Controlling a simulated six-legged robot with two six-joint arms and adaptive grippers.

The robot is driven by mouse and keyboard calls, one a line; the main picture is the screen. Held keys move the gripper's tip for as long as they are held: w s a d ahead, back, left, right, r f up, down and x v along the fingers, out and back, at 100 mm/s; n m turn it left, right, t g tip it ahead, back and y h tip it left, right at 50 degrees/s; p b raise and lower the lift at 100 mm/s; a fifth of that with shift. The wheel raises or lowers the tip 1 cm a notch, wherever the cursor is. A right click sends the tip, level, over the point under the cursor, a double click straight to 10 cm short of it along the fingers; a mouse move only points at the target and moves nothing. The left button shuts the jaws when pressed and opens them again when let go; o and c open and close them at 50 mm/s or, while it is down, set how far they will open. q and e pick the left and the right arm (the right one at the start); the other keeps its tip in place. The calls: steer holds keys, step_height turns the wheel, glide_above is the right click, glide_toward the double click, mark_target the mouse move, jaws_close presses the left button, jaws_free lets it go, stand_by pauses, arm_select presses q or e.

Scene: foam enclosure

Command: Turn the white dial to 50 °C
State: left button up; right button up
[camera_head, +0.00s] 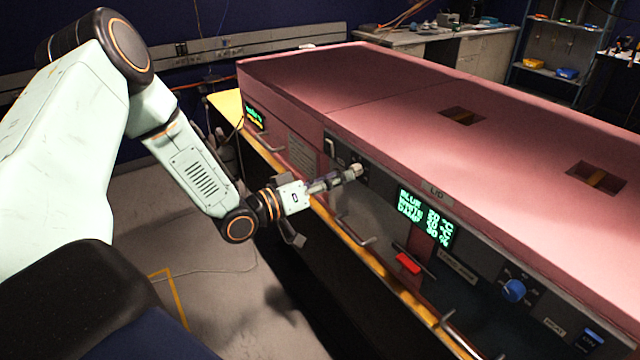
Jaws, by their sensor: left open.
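The white dial (357,170) is a small pale knob on the dark front panel of the pink foam-topped enclosure, left of the lit display. My left gripper (345,177) reaches in from the left with its fingertips at the dial, partly overlapping it. The gripper is open; I cannot tell whether a finger touches the dial. The dial's pointer and scale are too small and covered to read. The green-lit display (426,217) has rows for blue, white and damp; the digits are blurred. My right gripper is not in view.
The enclosure (400,110) has a pink top with two square openings. To the right on its front are a red switch (408,263), a blue dial (514,290) and a blue switch (590,340). Metal handles stick out along its yellow lower edge. Open floor lies left.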

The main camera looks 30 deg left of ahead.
arm_select(q)
steer(key=shift+v, duration=2.35)
steer(key=shift+s, duration=0.1)
steer(key=s+d+f+n+g+y+b, duration=0.1)
steer(key=s+d+f+g+b, duration=0.15)
steer(key=f, duration=0.55)
steer(key=s+d+f+g+y+b, duration=0.2)
steer(key=s+f+g+b, duration=0.15)
steer(key=f, duration=0.45)
steer(key=s+d+f+n+g+y+b, duration=0.1)
steer(key=s+d+f+g+b, duration=0.15)
steer(key=f, duration=0.45)
steer(key=s+d+f+m+g+y+b, duration=0.1)
steer(key=s+f+g+b, duration=0.3)
steer(key=s+f, duration=0.7)
steer(key=s+d+f+m+g+y+b, duration=0.1)
steer(key=s+d+f+m+g+b, duration=0.1)
steer(key=s+f+b, duration=0.6)
steer(key=s+d+f+g, duration=0.1)
steer(key=s+f+g, duration=0.1)
steer(key=s, duration=0.3)
steer(key=shift+d+f+m+y+b, duration=0.2)
steer(key=shift+f+m+y+b, duration=0.1)
steer(key=shift+f+m+y, duration=0.15)
